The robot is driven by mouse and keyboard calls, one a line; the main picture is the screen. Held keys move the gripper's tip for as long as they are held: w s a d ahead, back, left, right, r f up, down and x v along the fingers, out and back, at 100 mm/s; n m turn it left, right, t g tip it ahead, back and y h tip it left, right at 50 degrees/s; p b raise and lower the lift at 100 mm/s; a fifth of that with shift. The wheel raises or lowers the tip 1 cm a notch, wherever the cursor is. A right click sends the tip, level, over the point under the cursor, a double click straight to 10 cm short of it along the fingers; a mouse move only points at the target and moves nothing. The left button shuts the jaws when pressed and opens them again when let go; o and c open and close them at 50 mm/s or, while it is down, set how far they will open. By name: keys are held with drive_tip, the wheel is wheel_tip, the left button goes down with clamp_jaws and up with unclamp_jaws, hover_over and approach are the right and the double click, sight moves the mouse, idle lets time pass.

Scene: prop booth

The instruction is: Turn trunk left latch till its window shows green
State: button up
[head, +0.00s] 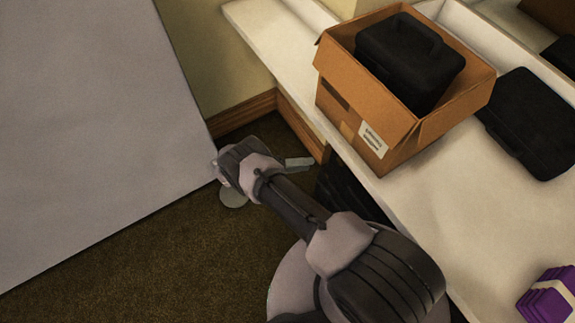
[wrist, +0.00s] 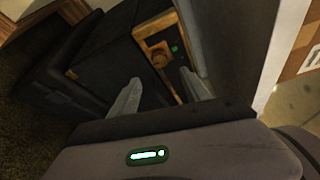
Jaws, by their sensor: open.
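In the wrist view, the dark trunk (wrist: 112,58) has brass-coloured edging and a brass-coloured latch plate. A round brown latch knob (wrist: 158,57) sits on the plate, with a small green window (wrist: 174,48) beside it. I cannot tell from this tilted view whether it is the left latch. My gripper (wrist: 160,75) is open, its two grey fingers on either side of the latch in the picture. No contact shows. In the head view, my arm reaches down beside the counter and hides most of the space there.
The white counter (head: 440,215) bears an open cardboard box (head: 345,120) with a black case (head: 400,55) in it. Another black case (head: 535,120) and a purple item (head: 548,297) also lie there. A large grey panel (head: 90,130) stands left. Brown carpet (head: 150,265) is clear at lower left.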

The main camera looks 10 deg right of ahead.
drive_tip(key=a, duration=0.5)
drive_tip(key=shift+w+a+r, duration=0.1)
drive_tip(key=shift+a+r, duration=0.25)
drive_tip(key=shift+a, duration=0.05)
